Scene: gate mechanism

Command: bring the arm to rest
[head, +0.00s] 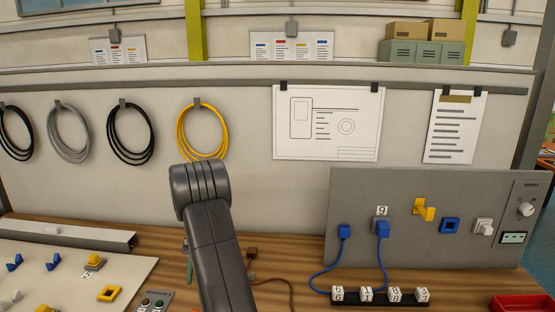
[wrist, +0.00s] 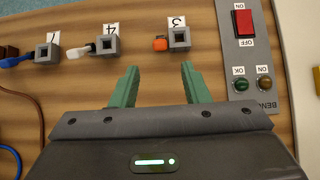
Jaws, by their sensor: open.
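My arm, dark grey, rises from the bottom middle of the head view and bends over the wooden bench, in front of the back wall. My gripper (wrist: 160,67) shows in the wrist view with two green fingers apart and nothing between them. It is over the bench top (wrist: 70,100). Beyond the fingertips are grey square holders, one with an orange plug (wrist: 160,44) and tag 3, one with a white plug (wrist: 78,52) and tag 4. In the head view the gripper is mostly hidden behind the arm.
A switch plate (wrist: 240,55) with a red rocker and two lamps lies right of the fingers. In the head view, a grey upright panel (head: 350,200) with blue-corded plugs stands at right. A black strip of numbered blocks (head: 350,300) is before it. A pale board (head: 60,275) lies left.

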